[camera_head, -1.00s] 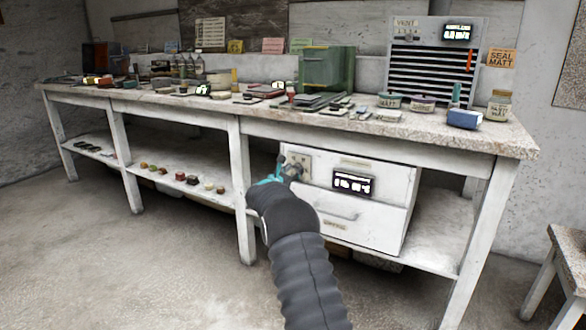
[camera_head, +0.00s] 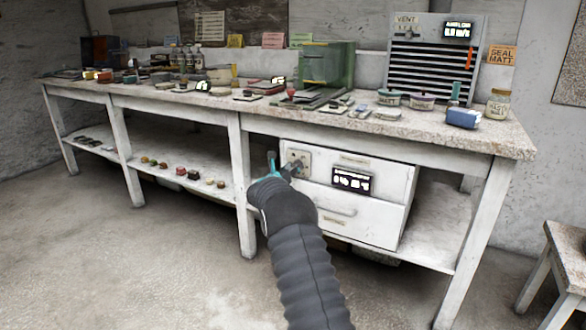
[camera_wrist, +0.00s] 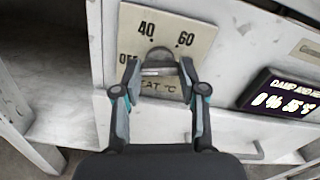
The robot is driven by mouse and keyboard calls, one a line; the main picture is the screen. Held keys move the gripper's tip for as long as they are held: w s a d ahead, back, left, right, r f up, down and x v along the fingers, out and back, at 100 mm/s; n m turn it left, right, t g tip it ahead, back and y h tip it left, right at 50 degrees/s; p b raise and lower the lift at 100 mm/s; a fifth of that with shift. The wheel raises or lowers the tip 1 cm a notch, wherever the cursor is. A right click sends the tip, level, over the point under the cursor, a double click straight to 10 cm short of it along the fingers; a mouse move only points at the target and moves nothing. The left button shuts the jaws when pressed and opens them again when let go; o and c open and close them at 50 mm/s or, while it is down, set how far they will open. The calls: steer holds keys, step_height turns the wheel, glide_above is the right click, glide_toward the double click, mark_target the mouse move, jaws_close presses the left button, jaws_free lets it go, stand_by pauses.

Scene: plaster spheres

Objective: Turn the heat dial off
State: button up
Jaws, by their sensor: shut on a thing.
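The heat dial (camera_wrist: 158,56) is a dark grey knob on a cream plate (camera_wrist: 183,32) marked OFF, 40, 60 and °C. The plate sits on the upper left of the white cabinet front (camera_head: 390,182) under the bench. My gripper (camera_wrist: 158,68) has a finger on each side of the dial and is shut on it. In the camera_head view my gripper (camera_head: 281,166) is at the plate, and my arm hides part of the cabinet's left side. Where the dial points cannot be told.
A lit black display (camera_head: 352,181) is right of the dial and also shows in the wrist view (camera_wrist: 283,97). A drawer handle (camera_head: 337,211) is below. A bench leg (camera_head: 244,205) stands close on the left. The floor in front is clear.

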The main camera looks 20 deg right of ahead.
steer(key=shift+f, duration=0.15)
steer(key=o, duration=1.1)
steer(key=shift+o, duration=0.2)
steer(key=v, duration=1.2)
steer(key=shift+d, duration=0.1)
